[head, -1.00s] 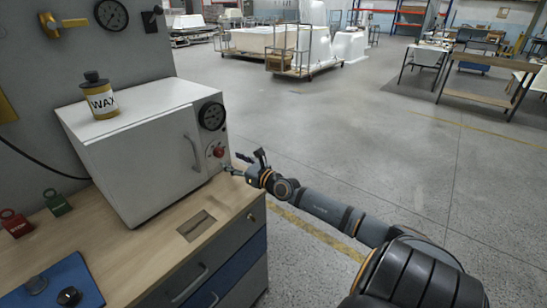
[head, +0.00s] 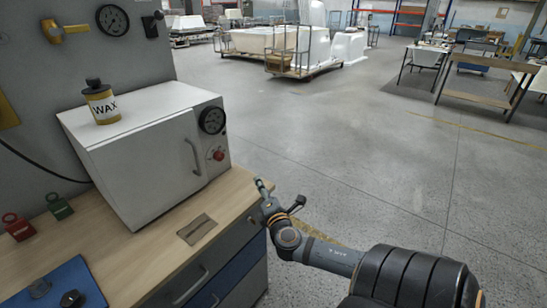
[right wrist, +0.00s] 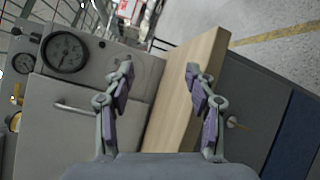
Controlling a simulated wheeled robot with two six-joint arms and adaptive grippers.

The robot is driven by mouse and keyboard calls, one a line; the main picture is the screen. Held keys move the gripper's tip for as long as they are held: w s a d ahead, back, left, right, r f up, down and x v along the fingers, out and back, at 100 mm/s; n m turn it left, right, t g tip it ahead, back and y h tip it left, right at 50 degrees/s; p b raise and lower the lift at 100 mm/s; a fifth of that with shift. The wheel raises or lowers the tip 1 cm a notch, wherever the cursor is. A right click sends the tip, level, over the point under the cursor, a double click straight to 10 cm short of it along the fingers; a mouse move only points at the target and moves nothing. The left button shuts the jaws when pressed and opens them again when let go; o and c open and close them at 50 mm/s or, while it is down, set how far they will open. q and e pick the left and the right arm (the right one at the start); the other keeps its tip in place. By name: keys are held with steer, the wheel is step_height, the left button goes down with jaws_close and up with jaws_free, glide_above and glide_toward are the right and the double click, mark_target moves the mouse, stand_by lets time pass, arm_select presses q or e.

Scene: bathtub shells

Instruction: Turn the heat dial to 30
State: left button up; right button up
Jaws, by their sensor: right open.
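The white oven (head: 150,165) stands on the wooden bench top. Its red heat dial (head: 216,154) is on the right part of its front, below a round black gauge (head: 212,120). The dial's numbers are too small to read. My right gripper (head: 279,194) is open and empty, to the right of and below the dial, apart from it, near the bench's right edge. In the right wrist view its two fingers (right wrist: 158,88) are spread, with the bench edge between them. My left gripper is not in view.
A wax tin (head: 101,103) stands on the oven. A door handle (head: 193,157) sticks out left of the dial. Red (head: 18,227) and green (head: 59,206) padlock-shaped things and a blue mat (head: 55,288) lie at the left.

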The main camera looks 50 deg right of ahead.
steer(key=s+a+f+m+g+y, duration=0.1)
steer(key=s+a+f+m+g, duration=0.2)
steer(key=f, duration=0.4)
steer(key=s+a+f+m+g+y, duration=0.1)
steer(key=s+a+f+m+g, duration=0.2)
steer(key=s+f+m+g, duration=0.2)
step_height(320, 180, down, 2)
steer(key=s+m, duration=0.2)
steer(key=m, duration=0.1)
steer(key=shift+f+m+g, duration=0.25)
steer(key=shift+m+g, duration=0.05)
steer(key=shift+s+f, duration=0.1)
steer(key=s+a+f+m+g+y, duration=0.15)
steer(key=s+f, duration=0.35)
steer(key=f, duration=0.8)
steer(key=s+f+g+y, duration=0.2)
steer(key=s+f, duration=0.2)
steer(key=f, duration=1)
steer(key=s+a+f+m+g+y, duration=0.1)
steer(key=s+a+f, duration=0.3)
steer(key=s+f, duration=0.3)
steer(key=s+a+f+m+g+y, duration=0.1)
steer(key=s+a+f, duration=0.3)
steer(key=s, duration=0.9)
step_height(320, 180, down, 3)
steer(key=shift+r+m, duration=0.15)
steer(key=shift+m, duration=0.5)
